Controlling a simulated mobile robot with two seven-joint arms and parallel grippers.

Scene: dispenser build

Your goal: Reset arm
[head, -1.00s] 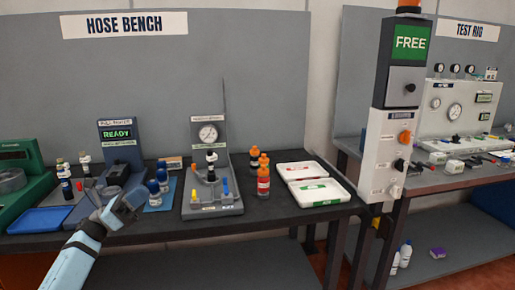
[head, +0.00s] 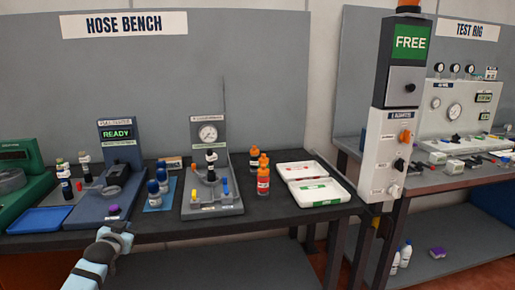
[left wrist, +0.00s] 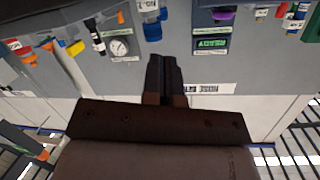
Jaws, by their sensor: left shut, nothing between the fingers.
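My left gripper (head: 118,234) is at the front edge of the hose bench (head: 250,226), in front of the blue machine with the READY display (head: 117,134). It is shut and empty. In the left wrist view its two dark fingers (left wrist: 163,78) lie together with nothing between them. That view is upside down and shows the green display (left wrist: 211,44), a purple knob (left wrist: 223,14) and a round gauge (left wrist: 119,46) beyond the fingers. My right gripper is not in view.
The purple knob (head: 113,210) is on the blue machine's front. Blue-capped bottles (head: 154,192), a grey gauge stand (head: 212,211), orange-capped bottles (head: 263,181) and white trays (head: 318,193) stand to the right. A blue tray (head: 40,220) is at left. A FREE-sign post (head: 380,160) stands between the benches.

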